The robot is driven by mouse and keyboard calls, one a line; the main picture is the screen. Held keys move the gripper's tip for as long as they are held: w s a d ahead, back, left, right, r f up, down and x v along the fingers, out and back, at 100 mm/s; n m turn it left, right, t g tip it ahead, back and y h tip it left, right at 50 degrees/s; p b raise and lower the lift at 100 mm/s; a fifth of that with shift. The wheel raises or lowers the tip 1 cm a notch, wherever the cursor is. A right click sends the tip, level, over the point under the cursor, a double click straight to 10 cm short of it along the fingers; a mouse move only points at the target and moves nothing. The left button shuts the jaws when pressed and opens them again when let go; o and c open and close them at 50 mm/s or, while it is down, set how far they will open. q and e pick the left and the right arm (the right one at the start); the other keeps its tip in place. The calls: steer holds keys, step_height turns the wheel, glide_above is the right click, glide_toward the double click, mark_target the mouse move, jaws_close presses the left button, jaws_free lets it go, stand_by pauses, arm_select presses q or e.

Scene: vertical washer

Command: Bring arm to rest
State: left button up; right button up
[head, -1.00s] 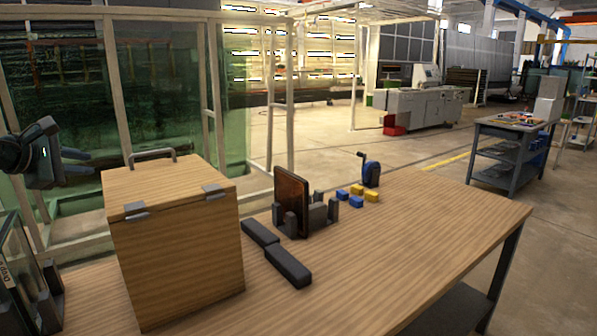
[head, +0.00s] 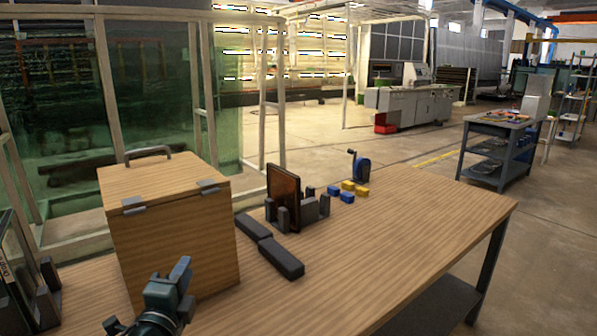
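My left gripper (head: 186,284) is low in the head view, in front of the lidded wooden box (head: 178,240) and over the near part of the table. Its two fingers are apart, with nothing seen between them. The wrist behind it is cut off by the bottom edge. My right gripper is not in view.
The wooden table (head: 400,220) holds two dark bars (head: 275,258), a brown panel in a dark rack (head: 284,192), small blue and yellow blocks (head: 348,188) and a blue hand-cranked device (head: 358,168). A framed panel (head: 18,262) stands at left. The table's right part is clear.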

arm_select(q)
steer(key=s+f+n+g, duration=0.2)
steer(key=s+f+n, duration=0.1)
steer(key=s+f, duration=0.1)
steer(key=s+f+n+g+y, duration=0.1)
steer(key=s+f+n+g, duration=0.2)
steer(key=s+f+n, duration=0.1)
steer(key=s+a+f+n+g+y, duration=0.1)
steer(key=s+f+n+g, duration=0.1)
steer(key=s+f+n, duration=0.2)
steer(key=shift+s+a+f+g, duration=0.1)
steer(key=shift+s+f+g, duration=0.3)
steer(key=shift+s+f, duration=0.55)
steer(key=s+d+f+n+g+h, duration=0.1)
steer(key=s+f+n+g, duration=0.25)
steer(key=s, duration=0.55)
steer(key=s+d+f+n+g+h, duration=0.1)
steer(key=s+d+f+n+g, duration=0.2)
steer(key=s, duration=0.6)
steer(key=w+d+f+m+t+h+p, duration=0.1)
steer(key=w+d+f+t+h+p, duration=0.2)
steer(key=w+t, duration=0.3)
steer(key=shift+w+d, duration=0.15)
steer(key=shift+d, duration=0.75)
